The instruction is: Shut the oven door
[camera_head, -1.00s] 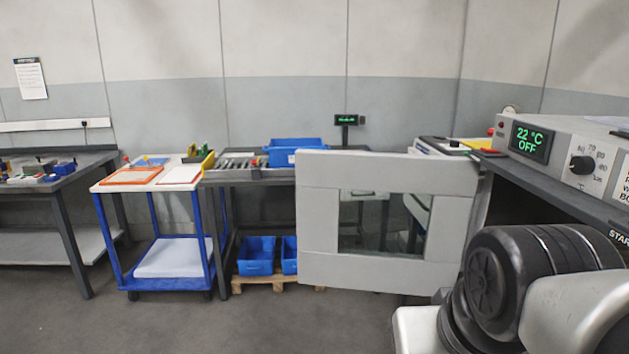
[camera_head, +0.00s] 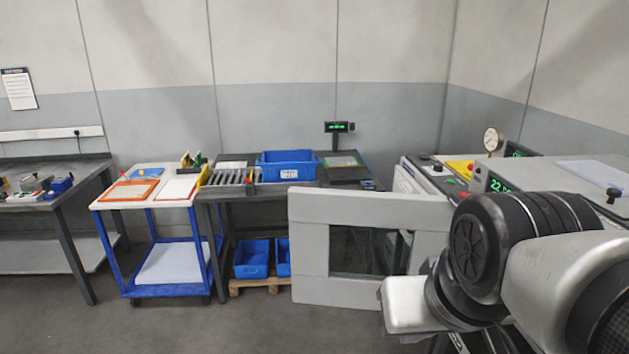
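The oven door (camera_head: 308,246) is a light grey panel with a dark window (camera_head: 370,250). It stands wide open, swung out to the left from the oven at the right. The oven (camera_head: 560,178) shows its grey top and part of a green display reading 22; most of its front is hidden behind my arm. My arm's dark joint and light links fill the lower right, in front of the door's right edge. My gripper is not in view, so I cannot tell whether anything touches the door.
A blue trolley (camera_head: 103,250) with a white top stands at the left. A bench with a roller conveyor (camera_head: 235,178) and a blue bin (camera_head: 287,165) is behind the door. A grey workbench (camera_head: 80,190) is at far left. The floor in front is clear.

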